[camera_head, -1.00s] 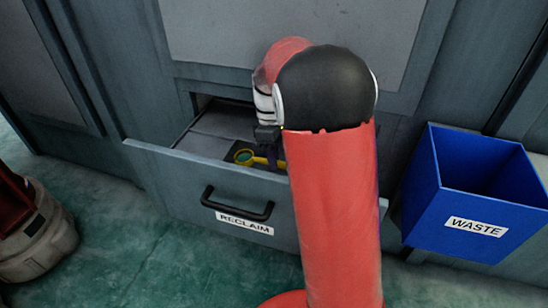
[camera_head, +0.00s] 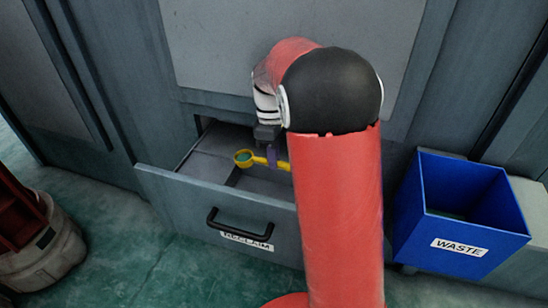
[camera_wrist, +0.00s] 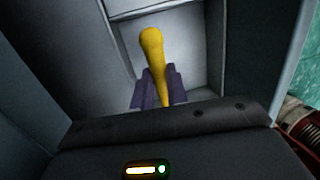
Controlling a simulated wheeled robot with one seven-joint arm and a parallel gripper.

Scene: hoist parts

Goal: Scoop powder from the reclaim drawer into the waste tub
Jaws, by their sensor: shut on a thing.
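The yellow scoop (camera_head: 244,158) is held level over the open grey reclaim drawer (camera_head: 190,205). Its round bowl points left and shows green inside; I cannot tell how much of that is powder. My gripper (camera_head: 271,157), with purple fingers, is shut on the scoop's handle, partly hidden by my red arm. In the wrist view my gripper (camera_wrist: 155,88) has a finger on each side of the yellow handle (camera_wrist: 152,45); the bowl is not visible there. The blue waste tub (camera_head: 420,205), open at the top, stands to the right; a greenish patch shows low inside.
The drawer's black handle (camera_head: 240,230) faces the green floor (camera_head: 130,245). Grey cabinet panels (camera_head: 290,30) rise close behind the drawer. A red and beige object (camera_head: 45,245) stands at the lower left. My arm stands between drawer and tub.

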